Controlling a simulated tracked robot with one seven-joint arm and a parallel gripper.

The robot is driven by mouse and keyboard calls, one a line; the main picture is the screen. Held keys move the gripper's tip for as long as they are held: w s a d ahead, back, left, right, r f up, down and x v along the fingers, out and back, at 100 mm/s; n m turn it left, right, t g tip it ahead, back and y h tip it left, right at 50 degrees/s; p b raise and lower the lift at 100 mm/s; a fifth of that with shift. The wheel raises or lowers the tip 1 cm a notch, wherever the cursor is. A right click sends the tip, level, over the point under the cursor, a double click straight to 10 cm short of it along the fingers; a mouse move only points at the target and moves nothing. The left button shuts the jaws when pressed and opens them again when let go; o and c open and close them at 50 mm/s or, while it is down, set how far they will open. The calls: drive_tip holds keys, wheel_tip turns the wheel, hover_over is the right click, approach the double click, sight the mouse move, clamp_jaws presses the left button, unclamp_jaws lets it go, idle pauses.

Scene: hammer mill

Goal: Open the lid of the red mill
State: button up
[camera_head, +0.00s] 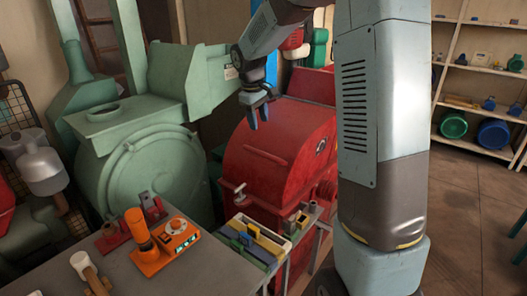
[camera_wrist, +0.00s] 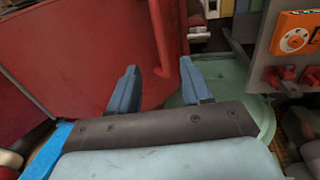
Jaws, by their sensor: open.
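The red mill (camera_head: 275,140) stands in the middle of the head view, its rounded lid shut as far as I can see. A small metal clamp or handle (camera_head: 240,192) shows at its lower left front. My gripper (camera_head: 258,114) is open and empty, pointing down near the upper left of the lid. In the wrist view the mill's red side (camera_wrist: 70,45) fills the upper left. My gripper's blue fingers (camera_wrist: 159,74) are spread there, with a red bar (camera_wrist: 158,35) near and partly between them. I cannot tell whether they touch it.
A green machine (camera_head: 150,160) stands left of the mill. A workbench (camera_head: 130,270) in front holds an orange tool (camera_head: 160,245), a mallet (camera_head: 88,270) and a tray of coloured items (camera_head: 252,240). Shelves (camera_head: 480,75) stand at the right, with open floor before them.

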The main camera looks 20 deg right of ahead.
sight(263, 153)
drive_tip(key=f, duration=0.4)
drive_tip(key=w+d+f, duration=0.1)
drive_tip(key=f, duration=0.4)
drive_tip(key=d+f, duration=0.1)
drive_tip(key=f, duration=0.3)
drive_tip(key=shift+w+d+f, duration=0.1)
drive_tip(key=shift+w+f, duration=0.2)
drive_tip(key=shift+f, duration=0.05)
drive_tip(key=shift+c, duration=0.4)
clamp_jaws()
